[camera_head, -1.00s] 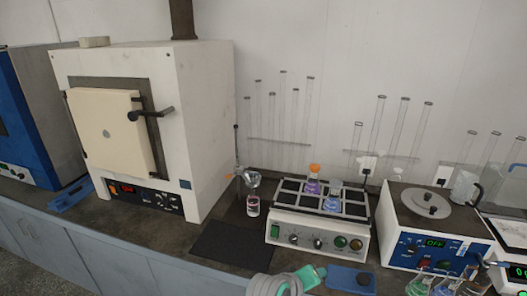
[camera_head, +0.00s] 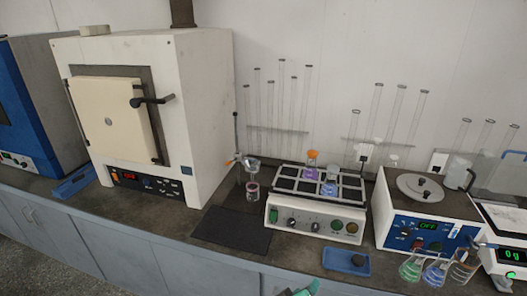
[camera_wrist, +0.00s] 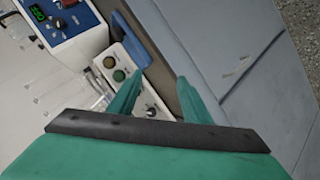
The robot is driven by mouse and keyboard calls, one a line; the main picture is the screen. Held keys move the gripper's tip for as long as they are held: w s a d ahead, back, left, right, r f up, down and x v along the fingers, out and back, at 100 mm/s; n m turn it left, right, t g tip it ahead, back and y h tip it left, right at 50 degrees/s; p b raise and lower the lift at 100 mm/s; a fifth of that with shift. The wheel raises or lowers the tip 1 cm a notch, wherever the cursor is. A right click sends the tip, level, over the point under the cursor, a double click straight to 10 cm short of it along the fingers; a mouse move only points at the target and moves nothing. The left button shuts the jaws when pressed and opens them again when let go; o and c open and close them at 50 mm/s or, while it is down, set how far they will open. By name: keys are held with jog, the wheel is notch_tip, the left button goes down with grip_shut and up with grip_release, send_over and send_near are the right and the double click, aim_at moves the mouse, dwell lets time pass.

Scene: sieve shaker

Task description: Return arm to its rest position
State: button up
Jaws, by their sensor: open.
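My gripper (camera_wrist: 157,92) shows in the wrist view with its two teal fingers spread apart and nothing between them. In the head view, only a small teal piece of my gripper (camera_head: 300,291) shows at the bottom edge, in front of the bench. The rest of my arm is out of that view.
The bench holds a white furnace (camera_head: 205,110) with its door shut, a multi-place heater (camera_head: 305,226) with flasks on it, and a blue tray (camera_head: 346,262) near the front edge. A dark mat (camera_head: 232,231) is bare.

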jog(key=s+a+f+t+y, duration=0.2)
jog(key=s+a+f, duration=0.25)
jog(key=s, duration=0.45)
jog(key=s+a+f+t+y, duration=0.1)
jog(key=s+a+f+y, duration=0.15)
jog(key=s+f, duration=0.4)
jog(key=s+a+r+m+t, duration=0.1)
jog(key=s+r, duration=0.3)
jog(key=s, duration=0.6)
jog(key=s+a+r+m+t+y, duration=0.1)
jog(key=s+a+r+m+t, duration=0.1)
jog(key=s, duration=0.8)
notch_tip(320, 180, up, 4)
jog(key=shift+s+a+f+m, duration=0.2)
jog(key=shift+a+m, duration=0.5)
jog(key=shift+a, duration=0.45)
jog(key=shift+w+y, duration=0.1)
jog(key=shift+y, duration=0.15)
